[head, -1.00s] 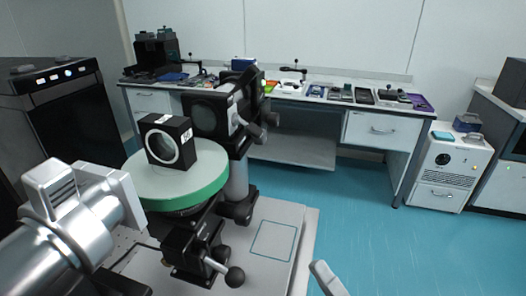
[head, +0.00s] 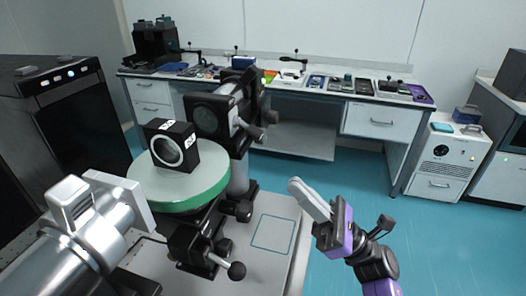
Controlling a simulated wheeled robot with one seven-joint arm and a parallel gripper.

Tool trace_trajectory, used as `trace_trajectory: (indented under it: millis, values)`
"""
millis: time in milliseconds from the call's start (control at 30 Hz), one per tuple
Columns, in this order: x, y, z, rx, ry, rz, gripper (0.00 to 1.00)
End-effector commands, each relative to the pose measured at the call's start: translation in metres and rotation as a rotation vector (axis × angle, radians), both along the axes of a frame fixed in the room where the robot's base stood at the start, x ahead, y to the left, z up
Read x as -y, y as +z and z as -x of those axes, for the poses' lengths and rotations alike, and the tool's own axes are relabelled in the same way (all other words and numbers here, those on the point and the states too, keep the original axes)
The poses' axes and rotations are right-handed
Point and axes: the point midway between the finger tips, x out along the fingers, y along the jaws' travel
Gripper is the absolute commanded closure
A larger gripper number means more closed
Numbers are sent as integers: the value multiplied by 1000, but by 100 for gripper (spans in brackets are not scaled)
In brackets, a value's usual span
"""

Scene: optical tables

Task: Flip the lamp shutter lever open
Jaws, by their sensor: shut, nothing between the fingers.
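My gripper (head: 296,187) is to the right of the bench, its pale fingers together and empty, pointing up and left. Its purple and black wrist is behind them. A silver cylindrical housing (head: 95,240) with a pale plate at its end is at the lower left and may be the lamp. I cannot tell for sure which part is the shutter lever. My gripper is apart from all of these.
A black block with a white ring (head: 172,146) stands on the round stage. A black optical unit with knobs (head: 222,115) rises behind it. A back bench (head: 350,92) holds small items. Blue floor is clear at right.

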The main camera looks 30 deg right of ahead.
Motion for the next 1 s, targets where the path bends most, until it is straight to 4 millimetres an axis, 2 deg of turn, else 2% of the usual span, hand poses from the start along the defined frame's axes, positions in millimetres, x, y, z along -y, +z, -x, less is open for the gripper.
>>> trace_trajectory:
  millis: [233,700,1000]
  values:
    - [-4,6,-3,0,4,-1,100]
    - [-41,59,-40,0,4,-2,100]
    - [-51,70,-51,-2,2,-2,100]
